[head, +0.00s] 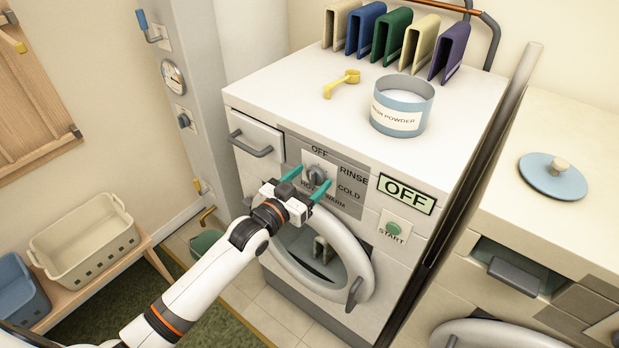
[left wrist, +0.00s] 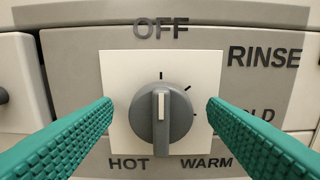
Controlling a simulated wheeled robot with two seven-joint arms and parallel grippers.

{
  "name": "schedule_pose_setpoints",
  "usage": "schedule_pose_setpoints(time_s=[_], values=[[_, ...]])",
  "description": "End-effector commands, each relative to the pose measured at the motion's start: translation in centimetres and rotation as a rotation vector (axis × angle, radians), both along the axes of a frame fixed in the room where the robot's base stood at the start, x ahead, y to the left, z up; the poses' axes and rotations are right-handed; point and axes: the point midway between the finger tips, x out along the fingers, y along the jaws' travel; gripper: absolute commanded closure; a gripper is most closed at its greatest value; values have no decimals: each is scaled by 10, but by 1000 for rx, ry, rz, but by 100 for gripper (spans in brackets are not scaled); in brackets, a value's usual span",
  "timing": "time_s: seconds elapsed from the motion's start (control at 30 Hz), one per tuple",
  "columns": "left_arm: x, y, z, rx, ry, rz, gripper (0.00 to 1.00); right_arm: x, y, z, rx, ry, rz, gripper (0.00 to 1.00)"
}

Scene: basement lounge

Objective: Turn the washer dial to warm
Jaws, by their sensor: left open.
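The washer dial (head: 317,174) is a grey round knob with a raised bar on a pale square plate, on the washer's front panel. In the left wrist view the dial (left wrist: 162,120) has its bar upright, with the white mark at the top toward OFF. WARM (left wrist: 207,162) is printed at lower right, HOT at lower left, RINSE at upper right. My left gripper (head: 307,181) is open, its teal fingers on either side of the dial, with gaps between them and the knob. The display (head: 406,194) reads OFF. My right gripper is not in view.
A green START button (head: 393,229) sits right of the dial, and the round door (head: 362,262) is below. A powder tub (head: 402,105), yellow scoop (head: 342,83) and several coloured upright pieces stand on the washer top. A second machine (head: 560,130) is at right.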

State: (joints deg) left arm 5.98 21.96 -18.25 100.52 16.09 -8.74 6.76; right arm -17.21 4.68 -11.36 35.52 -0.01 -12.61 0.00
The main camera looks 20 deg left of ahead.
Motion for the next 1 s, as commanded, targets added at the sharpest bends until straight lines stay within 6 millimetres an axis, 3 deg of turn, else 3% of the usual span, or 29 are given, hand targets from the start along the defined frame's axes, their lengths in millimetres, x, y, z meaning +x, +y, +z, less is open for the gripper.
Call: schedule_pose_setpoints(time_s=[0.33, 0.6, 1.0], values=[[4, -2, 0, -1, 0, -1, 33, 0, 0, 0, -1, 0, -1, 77], [4, -2, 0, -1, 0, -1, 76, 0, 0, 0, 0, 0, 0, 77], [4, -2, 0, 78, -28, -1, 76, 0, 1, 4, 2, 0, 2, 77]])
